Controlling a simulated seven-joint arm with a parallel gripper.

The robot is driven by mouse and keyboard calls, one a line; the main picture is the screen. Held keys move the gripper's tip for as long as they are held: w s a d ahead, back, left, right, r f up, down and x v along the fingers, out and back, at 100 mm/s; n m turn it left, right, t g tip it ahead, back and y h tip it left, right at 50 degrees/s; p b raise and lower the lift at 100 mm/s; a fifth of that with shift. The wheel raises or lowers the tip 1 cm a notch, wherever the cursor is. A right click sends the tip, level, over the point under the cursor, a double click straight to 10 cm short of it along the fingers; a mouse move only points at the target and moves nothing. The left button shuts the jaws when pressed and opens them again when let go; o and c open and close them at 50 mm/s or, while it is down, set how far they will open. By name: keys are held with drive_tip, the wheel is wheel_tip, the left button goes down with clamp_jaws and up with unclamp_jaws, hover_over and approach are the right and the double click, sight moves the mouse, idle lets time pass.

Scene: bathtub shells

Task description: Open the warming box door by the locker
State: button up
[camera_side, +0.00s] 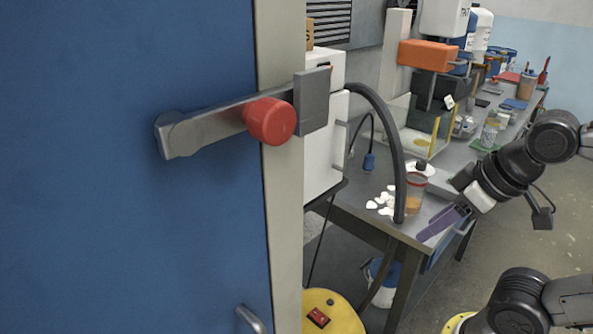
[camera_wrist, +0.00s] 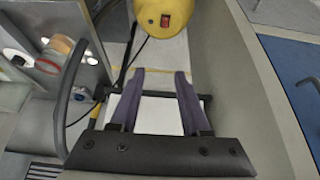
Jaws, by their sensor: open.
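A white box with a pale vertical handle (camera_side: 341,143) stands on the grey bench in the side view, just right of the blue locker-like panel; its front looks shut. The front panel (camera_side: 120,230) is large and blue, with a metal lever and red knob (camera_side: 270,121) across its edge. I cannot tell for certain which is the warming box. My gripper (camera_side: 428,233) has purple fingers and hangs at the bench's front edge, right of and below the white box, apart from its handle. In the wrist view my gripper (camera_wrist: 160,74) is open, with nothing between the fingers.
A thick dark hose (camera_side: 390,140) arches down beside the white box. White pieces (camera_side: 381,203) and an orange-filled jar (camera_side: 413,194) lie near my gripper. A yellow machine with a red switch (camera_side: 318,317) stands below; it also shows in the wrist view (camera_wrist: 153,18).

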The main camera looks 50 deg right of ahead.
drive_tip(key=shift+r, duration=0.1)
drive_tip(key=shift+c, duration=1.1)
wheel_tip(320, 180, up, 11)
drive_tip(key=m+g, duration=0.1)
drive_tip(key=m, duration=0.1)
hover_over(343, 150)
drive_tip(key=s+a, duration=0.5)
drive_tip(key=s, duration=0.3)
drive_tip(key=shift+h, duration=0.5)
drive_tip(key=x, duration=1.4)
drive_tip(key=shift+d, duration=0.2)
clamp_jaws()
